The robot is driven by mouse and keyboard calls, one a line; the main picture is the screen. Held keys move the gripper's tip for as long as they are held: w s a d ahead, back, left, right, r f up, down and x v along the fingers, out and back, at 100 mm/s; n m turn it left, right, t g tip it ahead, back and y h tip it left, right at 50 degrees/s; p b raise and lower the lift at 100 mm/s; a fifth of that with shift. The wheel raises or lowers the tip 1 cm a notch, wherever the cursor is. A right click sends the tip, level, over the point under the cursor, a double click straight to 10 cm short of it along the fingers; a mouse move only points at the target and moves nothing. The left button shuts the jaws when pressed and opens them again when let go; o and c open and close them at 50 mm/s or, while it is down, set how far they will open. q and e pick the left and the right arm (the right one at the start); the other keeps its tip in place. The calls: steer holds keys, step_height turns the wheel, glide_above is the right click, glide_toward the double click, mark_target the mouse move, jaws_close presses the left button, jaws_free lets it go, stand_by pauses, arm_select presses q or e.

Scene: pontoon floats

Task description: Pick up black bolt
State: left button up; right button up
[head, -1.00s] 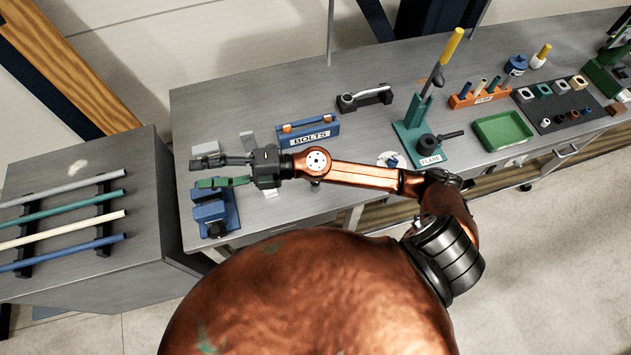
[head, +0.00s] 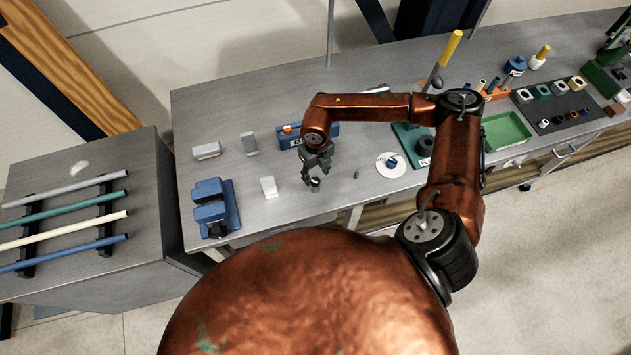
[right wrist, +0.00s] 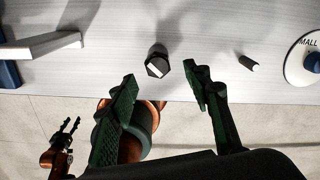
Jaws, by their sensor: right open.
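The blue bolts box (head: 288,139) is behind. The bench's front edge is close.

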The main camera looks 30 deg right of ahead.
mark_target(315, 181)
steer(key=shift+w+a+f+p, duration=0.1)
steer(key=shift+f+p, duration=0.5)
steer(key=shift+f, duration=1.55)
jaws_close()
